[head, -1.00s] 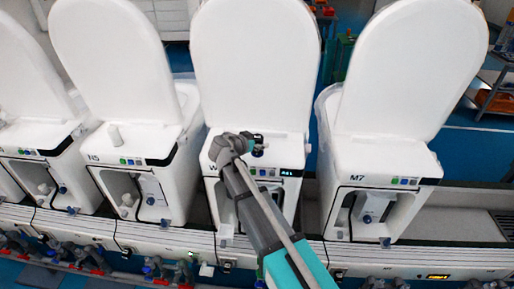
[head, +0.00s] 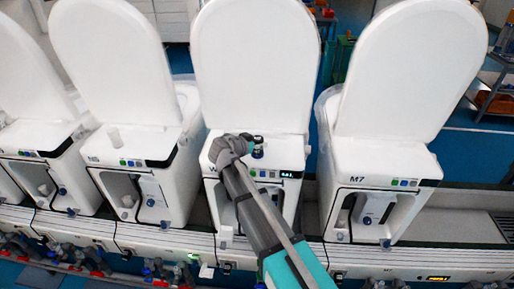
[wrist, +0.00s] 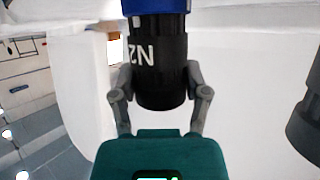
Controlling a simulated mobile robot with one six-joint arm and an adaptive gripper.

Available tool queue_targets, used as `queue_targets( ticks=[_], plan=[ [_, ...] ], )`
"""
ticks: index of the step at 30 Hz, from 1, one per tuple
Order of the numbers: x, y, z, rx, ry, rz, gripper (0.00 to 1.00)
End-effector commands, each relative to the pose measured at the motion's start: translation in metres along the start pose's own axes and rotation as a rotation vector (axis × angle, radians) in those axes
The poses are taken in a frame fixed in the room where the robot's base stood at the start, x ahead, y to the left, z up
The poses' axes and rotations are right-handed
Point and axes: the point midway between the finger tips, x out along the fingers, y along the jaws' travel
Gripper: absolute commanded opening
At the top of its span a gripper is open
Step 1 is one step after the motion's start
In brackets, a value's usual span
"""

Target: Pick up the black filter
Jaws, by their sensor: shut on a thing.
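The black filter (wrist: 158,65) is a dark ribbed cylinder with white "N2" lettering and a blue part at its top, filling the upper middle of the wrist view. My gripper (wrist: 160,97) is shut on it, with one grey finger on each side. In the head view my gripper (head: 250,143) is over the top of the white unit marked W, below its raised lid. A small dark piece, seemingly the filter (head: 258,152), shows beside it there. The arm hides part of the unit's front. I cannot tell whether the filter touches the unit.
The white raised lid (head: 253,65) stands close behind my gripper. Neighbouring white units with raised lids stand left (head: 135,145) and right, marked M7 (head: 385,165). Another dark cylinder (wrist: 305,125) shows at the wrist view's right edge.

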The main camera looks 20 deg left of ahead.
Motion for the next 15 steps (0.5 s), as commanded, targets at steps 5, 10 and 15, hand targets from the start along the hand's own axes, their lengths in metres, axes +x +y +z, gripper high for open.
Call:
queue_targets(
  ticks=[5, 10, 15],
  plan=[
    [0.0000, -0.0001, 0.0001, 0.000, -0.001, 0.000, 0.10],
    [-0.0010, -0.0001, -0.0021, 0.000, 0.000, 0.000, 0.10],
    [-0.0037, -0.0001, -0.0085, 0.000, 0.000, 0.000, 0.10]
  ],
)
